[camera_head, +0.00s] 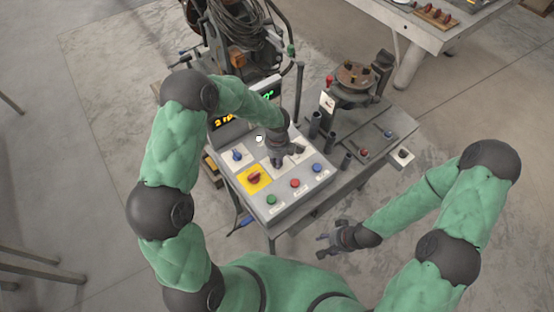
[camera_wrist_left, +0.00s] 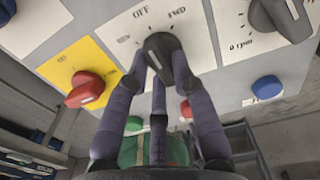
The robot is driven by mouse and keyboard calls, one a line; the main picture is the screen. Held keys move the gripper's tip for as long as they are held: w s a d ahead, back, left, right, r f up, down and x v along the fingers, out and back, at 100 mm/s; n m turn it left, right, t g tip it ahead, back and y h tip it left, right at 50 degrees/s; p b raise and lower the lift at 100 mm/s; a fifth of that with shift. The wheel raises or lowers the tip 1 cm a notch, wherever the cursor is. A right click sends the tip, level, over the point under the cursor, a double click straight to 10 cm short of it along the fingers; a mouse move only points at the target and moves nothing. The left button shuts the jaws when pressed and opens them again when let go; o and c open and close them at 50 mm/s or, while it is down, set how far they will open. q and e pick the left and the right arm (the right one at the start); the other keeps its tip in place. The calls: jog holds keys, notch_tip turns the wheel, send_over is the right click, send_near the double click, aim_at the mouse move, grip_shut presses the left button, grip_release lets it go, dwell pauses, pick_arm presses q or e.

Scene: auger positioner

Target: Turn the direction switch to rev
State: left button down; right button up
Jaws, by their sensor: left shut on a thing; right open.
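The direction switch (camera_wrist_left: 163,45) is a dark round knob on a white plate in the left wrist view. Its plate has OFF at the top, FWD to the right and a blurred label to the left. My left gripper (camera_wrist_left: 160,72) is shut on the knob, with fingers on both sides of it. A pale mark shows on the knob, but which label it points to is not clear. In the head view my left gripper (camera_head: 284,158) is over the control panel (camera_head: 290,208) and covers the switch. My right gripper (camera_head: 328,242) is open and empty, right of the panel's front.
A red knob (camera_head: 254,177) on a yellow plate and a blue knob (camera_head: 237,154) lie left of my left gripper. Green (camera_head: 272,199), red (camera_head: 295,183) and blue (camera_head: 317,167) buttons line the front. Another dark knob (camera_wrist_left: 280,18) is right of the switch.

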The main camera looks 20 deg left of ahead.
pick_arm(q)
jog(key=n+b, duration=0.2)
jog(key=n, duration=0.3)
jog(key=shift+w+d, duration=0.1)
jog(key=shift+d, duration=0.05)
jog(key=shift+d+n+b, duration=0.1)
jog(key=shift+n+b, duration=0.55)
jog(key=shift+n, duration=1.15)
jog(key=c, duration=1)
grip_release()
jog(key=shift+c, duration=0.2)
jog(key=shift+r, duration=0.15)
notch_tip(320, 180, up, 12)
